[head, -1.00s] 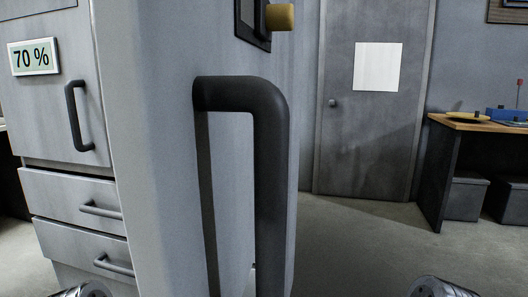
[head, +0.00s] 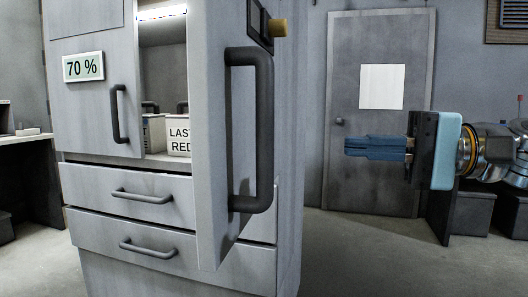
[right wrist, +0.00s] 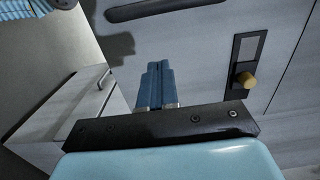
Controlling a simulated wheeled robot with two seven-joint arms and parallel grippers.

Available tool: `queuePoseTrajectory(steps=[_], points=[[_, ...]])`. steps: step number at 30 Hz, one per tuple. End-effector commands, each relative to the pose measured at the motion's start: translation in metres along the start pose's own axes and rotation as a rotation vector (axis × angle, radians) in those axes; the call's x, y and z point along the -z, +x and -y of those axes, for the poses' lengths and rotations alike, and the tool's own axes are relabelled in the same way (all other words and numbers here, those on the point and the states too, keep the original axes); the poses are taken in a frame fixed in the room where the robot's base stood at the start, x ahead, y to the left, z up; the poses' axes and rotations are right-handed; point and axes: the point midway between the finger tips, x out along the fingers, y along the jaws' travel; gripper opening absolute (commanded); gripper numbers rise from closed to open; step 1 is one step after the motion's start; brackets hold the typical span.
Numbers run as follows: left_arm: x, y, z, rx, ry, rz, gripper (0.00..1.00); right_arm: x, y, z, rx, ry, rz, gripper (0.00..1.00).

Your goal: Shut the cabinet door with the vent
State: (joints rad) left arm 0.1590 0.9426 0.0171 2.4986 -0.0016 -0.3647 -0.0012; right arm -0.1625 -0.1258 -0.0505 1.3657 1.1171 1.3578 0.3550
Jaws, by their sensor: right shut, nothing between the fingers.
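The cabinet door (head: 208,150) stands open, swung out toward me, its free edge nearest. Its outer face, turned right, carries a dark bar handle (head: 265,130) and a black plate (head: 259,22) with a yellow knob (head: 278,27), which looks like the vent. In the right wrist view the plate and knob (right wrist: 246,80) show on the right and the handle (right wrist: 165,8) at the top. My right gripper (head: 347,146) is shut and empty, to the right of the door, pointing left, apart from it in the head view. My left gripper is not in the head view.
The neighbouring door (head: 90,110) with a 70 % sign is closed. Inside the lit opening are labelled boxes (head: 178,137). Closed drawers (head: 150,205) sit below. Open floor (head: 350,255) lies to the right, with a grey room door (head: 355,190) behind.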

Motion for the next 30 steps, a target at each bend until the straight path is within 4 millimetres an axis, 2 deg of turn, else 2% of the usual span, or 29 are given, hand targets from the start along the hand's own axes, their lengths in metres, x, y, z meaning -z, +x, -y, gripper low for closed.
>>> queuePoseTrajectory(steps=[5, 18, 24, 30], points=[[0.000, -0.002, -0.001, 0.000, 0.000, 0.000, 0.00, -0.001, 0.021, 0.001, -0.001, 0.000, 0.004, 0.00], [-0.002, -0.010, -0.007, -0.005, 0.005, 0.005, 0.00, 0.001, 0.112, 0.000, -0.003, 0.001, 0.001, 0.00], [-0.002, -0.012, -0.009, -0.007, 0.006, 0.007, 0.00, 0.001, 0.133, -0.001, -0.002, 0.001, -0.001, 0.00], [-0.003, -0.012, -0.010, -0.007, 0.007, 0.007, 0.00, 0.001, 0.138, -0.001, -0.002, 0.001, -0.002, 0.00]])
